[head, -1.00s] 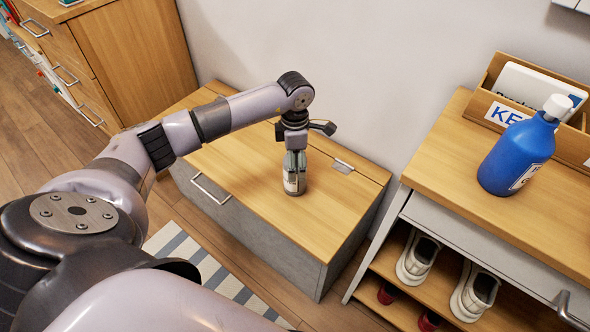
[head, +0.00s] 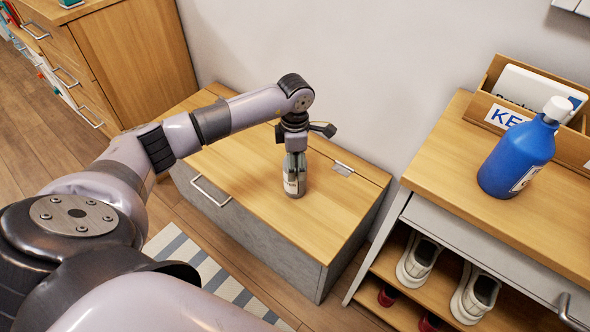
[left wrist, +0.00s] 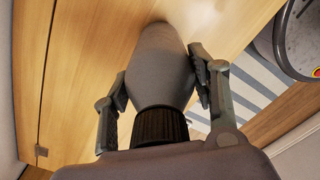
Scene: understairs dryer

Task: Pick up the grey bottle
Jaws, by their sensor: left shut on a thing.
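The grey bottle (head: 294,184) stands upright on the low wooden-topped chest (head: 237,165), with a pale label facing the head camera. My left gripper (head: 295,158) points down over it and is shut on its upper part. In the left wrist view the grey bottle (left wrist: 164,62) with its black ribbed cap (left wrist: 160,126) is between the two fingers of my left gripper (left wrist: 160,85). The bottle's base appears to rest on the chest top. My right gripper is not in view.
A wall is behind the chest. The chest top around the bottle is clear.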

